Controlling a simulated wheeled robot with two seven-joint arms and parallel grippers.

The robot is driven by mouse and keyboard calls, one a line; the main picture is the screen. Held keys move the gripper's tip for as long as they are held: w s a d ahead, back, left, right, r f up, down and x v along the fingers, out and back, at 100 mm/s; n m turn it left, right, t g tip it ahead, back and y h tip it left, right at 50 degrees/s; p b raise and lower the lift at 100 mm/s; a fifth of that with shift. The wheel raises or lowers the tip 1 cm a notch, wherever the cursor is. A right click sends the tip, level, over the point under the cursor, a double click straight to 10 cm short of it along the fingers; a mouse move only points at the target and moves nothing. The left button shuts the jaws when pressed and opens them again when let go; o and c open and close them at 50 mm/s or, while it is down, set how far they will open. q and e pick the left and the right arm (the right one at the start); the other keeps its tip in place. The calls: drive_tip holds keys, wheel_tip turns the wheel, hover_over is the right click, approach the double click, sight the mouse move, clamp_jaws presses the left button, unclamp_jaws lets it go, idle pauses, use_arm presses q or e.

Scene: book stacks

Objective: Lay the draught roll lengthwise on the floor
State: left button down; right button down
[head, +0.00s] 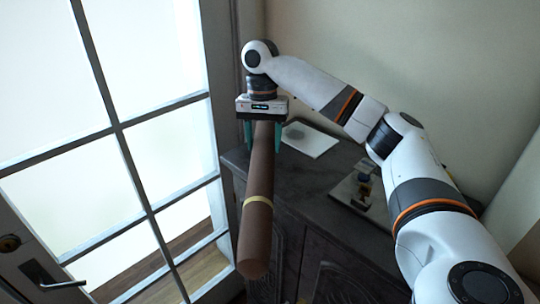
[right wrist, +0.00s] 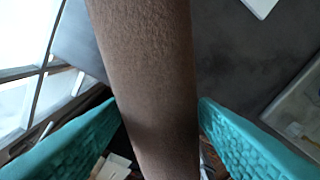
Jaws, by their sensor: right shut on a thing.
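The draught roll (head: 256,215) is a long brown cylinder with a pale yellow band near its lower end. It hangs in the air, tilted, in front of the dark cabinet and beside the glass door. My right gripper (head: 263,135) is shut on the roll near its far, upper end, with a teal finger on each side. In the right wrist view the roll (right wrist: 150,85) runs between the two teal fingers (right wrist: 158,135). My left gripper is in neither view. The floor under the roll is mostly hidden.
A glass-paned door (head: 117,125) with a dark handle (head: 55,284) stands at the left. A dark carved cabinet (head: 318,205) stands behind and to the right of the roll. A white sheet (head: 310,140) and a small tray with objects (head: 362,187) lie on its top.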

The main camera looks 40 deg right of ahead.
drive_tip(key=shift+w+d+f, duration=0.1)
drive_tip(key=shift+d+f, duration=0.05)
drive_tip(key=shift+f, duration=0.45)
wheel_tip(320, 180, down, 2)
drive_tip(key=shift+f+p, duration=0.1)
drive_tip(key=shift+p, duration=0.6)
drive_tip(key=shift+f, duration=0.45)
drive_tip(key=c, duration=0.9)
unclamp_jaws()
drive_tip(key=shift+f, duration=0.1)
drive_tip(key=o, duration=0.4)
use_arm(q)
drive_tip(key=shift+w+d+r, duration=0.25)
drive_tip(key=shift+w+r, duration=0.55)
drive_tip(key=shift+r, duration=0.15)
